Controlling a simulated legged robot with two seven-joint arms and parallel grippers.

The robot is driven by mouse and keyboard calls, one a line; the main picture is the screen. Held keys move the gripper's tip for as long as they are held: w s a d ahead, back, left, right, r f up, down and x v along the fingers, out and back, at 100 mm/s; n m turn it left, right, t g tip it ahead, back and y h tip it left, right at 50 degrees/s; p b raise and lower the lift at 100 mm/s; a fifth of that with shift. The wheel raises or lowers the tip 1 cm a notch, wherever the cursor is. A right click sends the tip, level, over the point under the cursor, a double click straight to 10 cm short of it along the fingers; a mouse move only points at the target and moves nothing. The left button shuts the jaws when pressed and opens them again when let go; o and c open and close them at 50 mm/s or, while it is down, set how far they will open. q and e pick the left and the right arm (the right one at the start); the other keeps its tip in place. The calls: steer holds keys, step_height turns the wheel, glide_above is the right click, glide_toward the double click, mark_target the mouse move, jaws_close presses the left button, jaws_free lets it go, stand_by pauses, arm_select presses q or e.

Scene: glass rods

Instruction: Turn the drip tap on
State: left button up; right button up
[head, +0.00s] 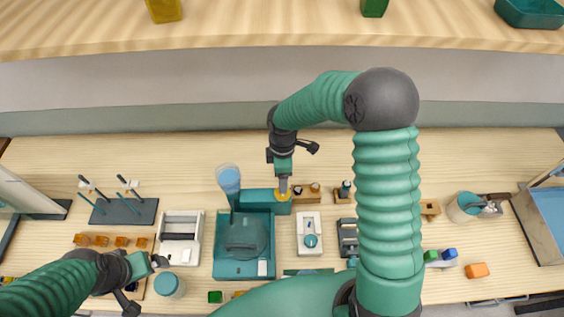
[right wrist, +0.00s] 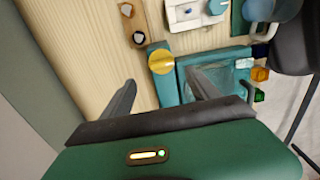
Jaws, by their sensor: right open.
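A yellow round knob (head: 284,195) sits on a teal block (head: 262,196) at the back of a teal unit, which I take to be the drip tap. It also shows in the right wrist view (right wrist: 162,61). My right gripper (head: 283,184) points down over the knob and hides part of it.
A blue-topped cup (head: 229,178) stands left of the knob. A rod rack (head: 124,211) stands at the left. The back counter is mostly clear.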

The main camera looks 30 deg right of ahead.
arm_select(q)
steer(key=shift+f+b, duration=0.5)
steer(key=shift+f, duration=0.2)
arm_select(e)
step_height(320, 180, up, 9)
steer(key=shift+f, duration=0.1)
arm_select(q)
steer(key=f+b, duration=1.1)
steer(key=shift+s+a, duration=0.2)
steer(key=shift+r, duration=0.15)
steer(key=shift+w+d, duration=0.2)
steer(key=shift+d, duration=0.05)
arm_select(e)
steer(key=s+a+f+m+t, duration=0.2)
steer(key=s+a+f+m, duration=0.1)
steer(key=s+f+m, duration=0.9)
steer(key=shift+s+a+f+m+t, duration=0.15)
steer(key=shift+s+f+m+t, duration=0.25)
steer(key=shift+f, duration=0.45)
arm_select(q)
steer(key=shift+s+a, duration=0.1)
steer(key=shift+a, duration=0.05)
arm_select(e)
steer(key=shift+a, duration=0.15)
